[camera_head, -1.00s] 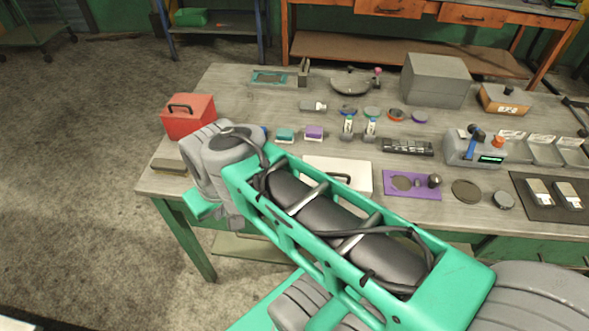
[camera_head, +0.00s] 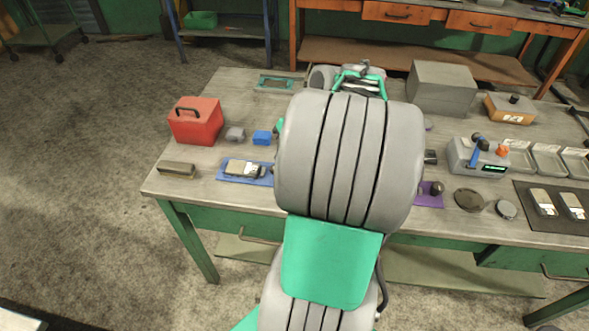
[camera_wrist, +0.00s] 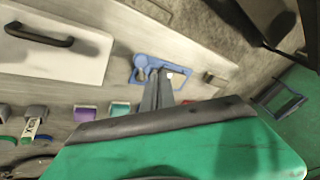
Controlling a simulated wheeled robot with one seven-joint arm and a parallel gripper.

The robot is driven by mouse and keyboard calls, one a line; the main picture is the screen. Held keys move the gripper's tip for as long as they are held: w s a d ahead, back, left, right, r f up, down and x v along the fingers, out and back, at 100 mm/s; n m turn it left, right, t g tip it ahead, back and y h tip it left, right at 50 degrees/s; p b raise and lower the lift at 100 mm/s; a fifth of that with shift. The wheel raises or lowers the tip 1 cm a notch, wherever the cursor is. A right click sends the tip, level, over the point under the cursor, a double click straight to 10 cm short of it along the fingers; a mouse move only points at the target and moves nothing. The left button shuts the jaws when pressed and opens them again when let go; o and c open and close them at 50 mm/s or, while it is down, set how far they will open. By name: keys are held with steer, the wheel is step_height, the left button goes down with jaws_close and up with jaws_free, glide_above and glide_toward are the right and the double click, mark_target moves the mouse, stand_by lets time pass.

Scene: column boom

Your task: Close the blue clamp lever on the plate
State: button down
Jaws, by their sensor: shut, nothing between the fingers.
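A blue plate (camera_head: 226,179) lies on the near left part of the bench, with a grey and black fitting on it. It also shows in the wrist view (camera_wrist: 180,69), where a rounded blue part sits on it. The clamp lever's angle is too small to make out. My gripper (camera_wrist: 158,74) is shut and empty. Its narrow fingertips overlap the blue plate in the wrist view; I cannot tell whether they touch it or are above it. In the head view my arm covers the middle of the bench and I cannot make out the fingers.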

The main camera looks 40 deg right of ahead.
steer(key=s+d+m+t, duration=0.1)
steer(key=s+d, duration=0.5)
steer(key=d, duration=0.4)
steer(key=shift+s+f+t+y, duration=0.3)
steer(key=shift+s+f+t, duration=0.1)
steer(key=p+x, duration=0.1)
steer(key=x, duration=0.8)
steer(key=shift+w+a+f, duration=0.15)
steer(key=shift+w+f, duration=0.05)
steer(key=shift+f, duration=0.15)
steer(key=a, duration=0.1)
steer(key=w+a, duration=0.1)
steer(key=a+p, duration=0.1)
steer(key=shift+w+a+f, duration=0.1)
steer(key=shift+w+f, duration=0.15)
steer(key=shift+w, duration=0.05)
steer(key=shift+w+a+f, duration=0.1)
steer(key=shift+f, duration=0.05)
